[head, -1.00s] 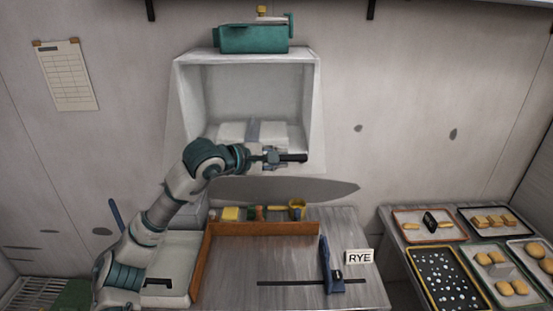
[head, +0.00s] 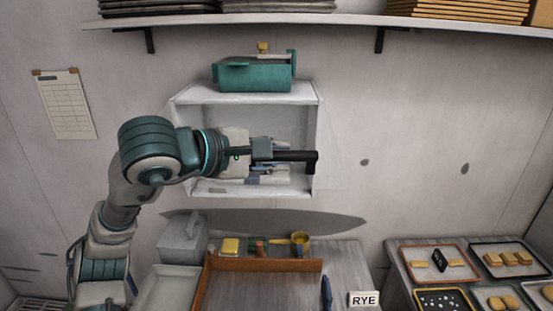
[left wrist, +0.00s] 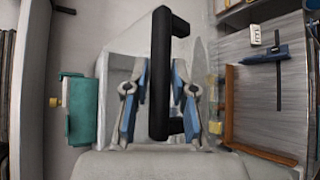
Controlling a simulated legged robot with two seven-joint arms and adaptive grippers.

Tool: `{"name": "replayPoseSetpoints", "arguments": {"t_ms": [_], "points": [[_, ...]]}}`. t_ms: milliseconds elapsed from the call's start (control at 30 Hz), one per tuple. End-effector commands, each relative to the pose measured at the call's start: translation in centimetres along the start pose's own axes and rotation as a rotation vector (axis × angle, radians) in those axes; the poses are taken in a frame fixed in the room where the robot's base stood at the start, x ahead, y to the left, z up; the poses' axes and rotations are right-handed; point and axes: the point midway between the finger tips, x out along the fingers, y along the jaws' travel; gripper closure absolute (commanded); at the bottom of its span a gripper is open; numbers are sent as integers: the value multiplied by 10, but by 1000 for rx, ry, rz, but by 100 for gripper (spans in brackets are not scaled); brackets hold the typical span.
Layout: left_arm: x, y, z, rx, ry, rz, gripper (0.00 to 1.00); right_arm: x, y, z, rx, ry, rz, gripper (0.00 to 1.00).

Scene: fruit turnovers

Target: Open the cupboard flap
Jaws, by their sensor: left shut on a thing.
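My left gripper (head: 272,152) is in front of the opening, shut on a black bar handle (head: 300,157). In the left wrist view the handle (left wrist: 160,75) runs between the two blue-grey fingers (left wrist: 158,95). The flap panel is hard to make out against the pale cupboard, and my arm covers the left part of the opening. I cannot tell its exact angle. My right gripper is not in view.
A teal box (head: 250,76) stands on top of the cupboard, below a long wall shelf (head: 330,19). Below are a worktop with a brown wooden rim (head: 265,265) and a RYE sign (head: 363,298). Trays of baked goods (head: 430,276) are at the lower right.

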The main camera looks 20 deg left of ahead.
Motion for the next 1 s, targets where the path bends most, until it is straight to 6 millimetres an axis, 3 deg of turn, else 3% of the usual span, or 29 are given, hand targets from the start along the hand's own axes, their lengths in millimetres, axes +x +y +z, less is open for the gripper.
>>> {"name": "replayPoseSetpoints", "arguments": {"t_ms": [500, 533, 567, 867, 1000], "points": [[-4, 4, 1, -3, 0, 3, 100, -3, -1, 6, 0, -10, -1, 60], [-4, 4, 1, -3, 1, 3, 71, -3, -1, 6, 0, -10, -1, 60], [-4, 4, 1, -3, 0, 2, 67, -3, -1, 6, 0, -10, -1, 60], [-7, 4, 1, -2, 0, 2, 67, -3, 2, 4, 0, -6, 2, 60], [-21, 4, 1, -3, 0, 5, 67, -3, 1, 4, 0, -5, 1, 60]]}}
